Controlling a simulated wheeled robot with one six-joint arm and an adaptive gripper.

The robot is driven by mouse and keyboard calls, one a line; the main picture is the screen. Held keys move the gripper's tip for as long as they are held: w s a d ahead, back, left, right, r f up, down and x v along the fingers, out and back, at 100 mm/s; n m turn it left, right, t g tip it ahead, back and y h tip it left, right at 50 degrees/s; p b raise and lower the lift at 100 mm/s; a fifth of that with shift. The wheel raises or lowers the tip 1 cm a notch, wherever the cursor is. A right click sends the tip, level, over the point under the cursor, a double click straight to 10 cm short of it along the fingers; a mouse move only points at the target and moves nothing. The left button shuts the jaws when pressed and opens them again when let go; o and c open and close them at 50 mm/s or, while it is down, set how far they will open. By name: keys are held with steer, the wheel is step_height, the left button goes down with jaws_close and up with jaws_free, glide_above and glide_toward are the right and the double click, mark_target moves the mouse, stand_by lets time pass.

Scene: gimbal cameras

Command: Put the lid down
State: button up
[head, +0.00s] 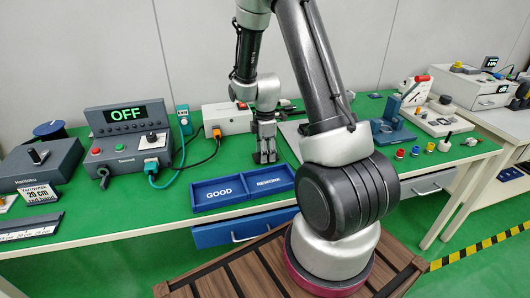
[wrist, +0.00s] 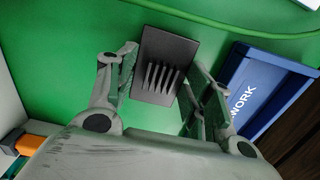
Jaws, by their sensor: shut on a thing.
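The lid appears to be the dark rectangular plate with a row of thin upright fins (wrist: 170,48), seen between my fingers in the wrist view. My gripper (wrist: 166,82) is shut on it, with a finger on either side of the fins. In the head view my gripper (head: 265,157) points down, low over the green bench top, just behind the blue tray. The lid cannot be made out clearly there. Whether it touches the bench is hard to tell.
The blue two-part tray (head: 191,196), marked GOOD and REWORK, lies in front of my gripper. A control box (head: 128,140) reading OFF stands left, with a teal cable. A white box (head: 226,118) with an orange plug is behind. Green bench (head: 150,195) shows between them.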

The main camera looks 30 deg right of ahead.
steer(key=shift+f, duration=0.2)
steer(key=o, duration=1)
step_height(320, 180, up, 12)
steer(key=r, duration=0.1)
steer(key=s+a+r+m+t, duration=0.25)
steer(key=s+r+m, duration=0.35)
steer(key=s+r, duration=0.45)
steer(key=shift+s+a+r+m+t, duration=0.35)
steer(key=shift+s+r+m, duration=1)
steer(key=shift+s, duration=0.75)
steer(key=shift+s+a+r+m+t, duration=0.35)
steer(key=shift+s+r+m, duration=0.8)
steer(key=shift+s+m, duration=0.7)
steer(key=shift+s+a+r+m+t, duration=0.35)
steer(key=shift+s+r+m, duration=0.9)
steer(key=shift+s, duration=1.1)
